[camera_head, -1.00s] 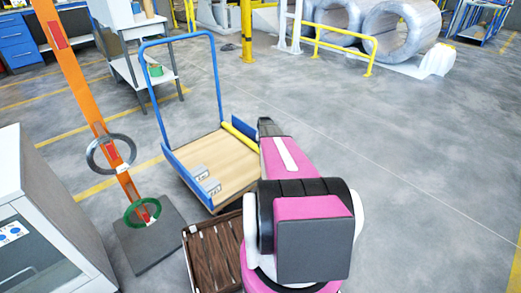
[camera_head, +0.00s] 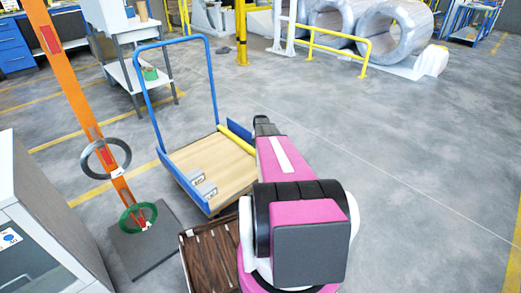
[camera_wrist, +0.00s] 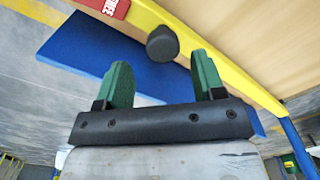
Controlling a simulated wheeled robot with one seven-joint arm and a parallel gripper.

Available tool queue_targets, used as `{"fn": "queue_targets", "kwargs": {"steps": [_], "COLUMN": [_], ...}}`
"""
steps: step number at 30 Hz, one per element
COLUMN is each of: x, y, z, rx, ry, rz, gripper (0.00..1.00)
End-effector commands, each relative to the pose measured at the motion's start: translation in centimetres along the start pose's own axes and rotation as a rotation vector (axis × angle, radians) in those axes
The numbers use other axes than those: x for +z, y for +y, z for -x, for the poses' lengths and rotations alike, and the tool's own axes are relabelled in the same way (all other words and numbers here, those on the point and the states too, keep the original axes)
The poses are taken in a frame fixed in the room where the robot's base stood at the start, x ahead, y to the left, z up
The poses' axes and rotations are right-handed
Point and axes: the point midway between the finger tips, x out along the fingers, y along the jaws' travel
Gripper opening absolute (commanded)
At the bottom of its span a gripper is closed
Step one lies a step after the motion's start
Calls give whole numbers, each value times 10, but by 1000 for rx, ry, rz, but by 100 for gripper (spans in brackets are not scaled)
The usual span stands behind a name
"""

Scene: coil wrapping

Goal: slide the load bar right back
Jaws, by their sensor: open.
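The load bar (camera_head: 237,141) is a yellow bar along the right side of the blue-framed trolley's wooden deck (camera_head: 217,160). In the wrist view the yellow bar (camera_wrist: 219,60) runs slantwise across the top, with a round black knob (camera_wrist: 162,43) on it. A red label with white letters (camera_wrist: 112,7) sits at its upper left end. My gripper (camera_wrist: 160,60) has two green fingers, apart and empty. The knob lies just beyond the fingertips, between them in the picture; I see no contact. In the head view my arm hides the fingers and part of the bar.
A blue panel (camera_wrist: 95,55) lies beside the bar. The trolley has a tall blue push handle (camera_head: 210,85). An orange post with rings (camera_head: 80,110) stands left, a dark slatted crate (camera_head: 212,255) in front. Yellow rails (camera_head: 340,40) stand behind. Floor to the right is clear.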

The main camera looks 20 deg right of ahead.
Motion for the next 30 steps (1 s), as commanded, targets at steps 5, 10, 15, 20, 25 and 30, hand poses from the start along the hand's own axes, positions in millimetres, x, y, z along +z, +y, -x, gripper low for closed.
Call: {"fn": "queue_targets", "kwargs": {"steps": [5, 10, 15, 20, 25, 30], "x": [1, 0, 0, -1, -1, -1], "y": [1, 1, 1, 1, 1, 1], "z": [37, 62, 75, 78, 78, 78], "rx": [0, 1, 1, 1, 1, 1], "ry": [2, 2, 1, 1, 1, 1], "rz": [0, 0, 0, 0, 0, 0], "gripper": [63, 63, 63, 63, 63, 63]}}
